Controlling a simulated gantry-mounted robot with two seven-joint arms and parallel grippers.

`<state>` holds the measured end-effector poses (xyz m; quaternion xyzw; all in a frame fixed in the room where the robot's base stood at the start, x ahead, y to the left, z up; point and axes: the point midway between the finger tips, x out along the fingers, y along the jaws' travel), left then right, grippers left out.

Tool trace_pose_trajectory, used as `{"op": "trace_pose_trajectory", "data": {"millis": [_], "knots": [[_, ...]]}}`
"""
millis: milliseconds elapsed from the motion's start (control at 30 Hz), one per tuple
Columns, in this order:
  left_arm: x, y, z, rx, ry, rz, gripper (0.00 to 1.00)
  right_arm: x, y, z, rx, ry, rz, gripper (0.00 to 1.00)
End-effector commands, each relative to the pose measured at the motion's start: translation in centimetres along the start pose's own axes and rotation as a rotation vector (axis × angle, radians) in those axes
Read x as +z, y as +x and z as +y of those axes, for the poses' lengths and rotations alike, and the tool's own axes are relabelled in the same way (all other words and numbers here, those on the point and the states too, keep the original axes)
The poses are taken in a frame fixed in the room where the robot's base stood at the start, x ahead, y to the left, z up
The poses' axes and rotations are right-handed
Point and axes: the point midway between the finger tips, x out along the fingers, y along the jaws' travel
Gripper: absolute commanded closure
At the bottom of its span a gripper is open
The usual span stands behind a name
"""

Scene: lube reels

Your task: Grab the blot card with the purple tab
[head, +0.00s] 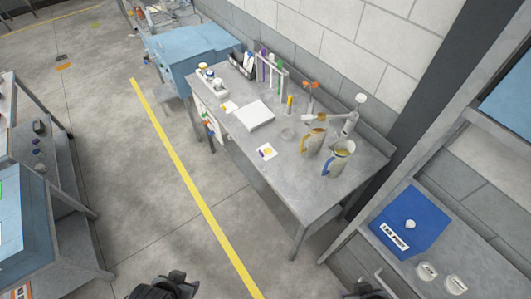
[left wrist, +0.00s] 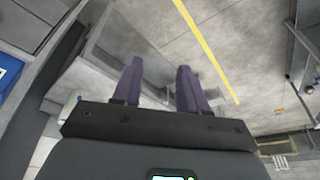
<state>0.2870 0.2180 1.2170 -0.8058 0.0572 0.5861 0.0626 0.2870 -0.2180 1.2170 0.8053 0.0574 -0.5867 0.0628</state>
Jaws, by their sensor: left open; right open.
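A second white card (head: 229,106) with a yellowish mark lies further left on the bench. My right gripper (head: 368,291) is open, partly cut off at the bottom edge of the head view, well short of the card. My left gripper (left wrist: 159,67) is open, with two purple fingers apart and nothing between them; the card cannot be made out in the left wrist view.
Two jugs (head: 314,141), a white tray (head: 254,115), a beaker (head: 288,134) and a tube rack (head: 269,70) stand on the bench. The floor with the yellow line (head: 190,185) is clear.

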Motion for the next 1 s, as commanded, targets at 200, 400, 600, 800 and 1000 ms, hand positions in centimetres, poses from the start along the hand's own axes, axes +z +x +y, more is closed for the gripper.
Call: {"op": "trace_pose_trajectory", "data": {"millis": [200,400,600,800,1000], "knots": [[0.0,0.0,0.0,0.0,0.0,0.0,0.57,0.0,0.0,0.0,0.0,0.0,0.0,0.57],[0.0,0.0,0.0,0.0,0.0,0.0,0.5,0.0,0.0,0.0,0.0,0.0,0.0,0.57],[0.0,0.0,0.0,0.0,0.0,0.0,0.28,0.0,0.0,0.0,0.0,0.0,0.0,0.57],[0.0,0.0,0.0,0.0,-0.001,-0.001,0.28,0.0,0.0,0.0,0.0,0.0,0.0,0.57],[-1.2,0.0,0.1,0.001,-0.03,0.062,0.28,0.0,0.0,0.0,0.0,0.0,0.001,0.57]]}}
